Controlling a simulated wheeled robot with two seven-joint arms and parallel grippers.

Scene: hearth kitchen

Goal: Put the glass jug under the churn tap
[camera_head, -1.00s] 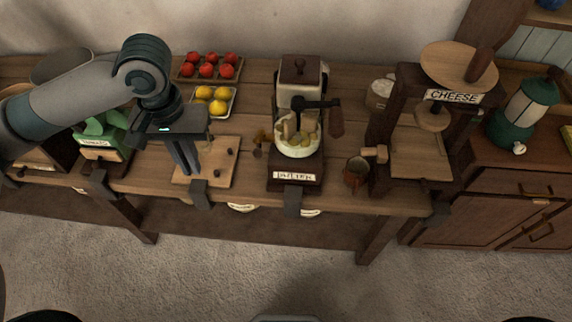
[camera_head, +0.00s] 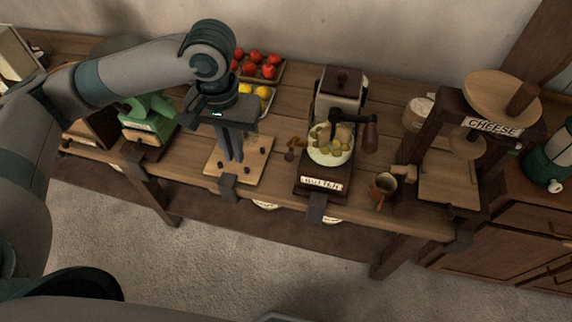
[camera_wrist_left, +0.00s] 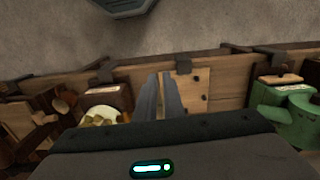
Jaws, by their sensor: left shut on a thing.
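My left gripper (camera_head: 233,159) points down over a wooden board with small dark knobs (camera_head: 254,168). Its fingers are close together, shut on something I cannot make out. They also show in the left wrist view (camera_wrist_left: 165,77), against the board. I cannot pick out a clear glass jug. The churn (camera_head: 340,88), cream with a dark lid and crank, stands right of the gripper on a dark, labelled base (camera_head: 319,184). A round vessel with yellowish lumps (camera_head: 331,157) sits at its front. A small brass-coloured piece (camera_head: 297,142), perhaps the tap, shows at its left. My right gripper is out of view.
Trays of red fruit (camera_head: 262,66) and yellow fruit lie behind the gripper. A green device (camera_head: 147,115) stands to the left. A brown mug (camera_head: 383,190) stands right of the churn, beside the cheese press (camera_head: 450,180). The table's front edge is close.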

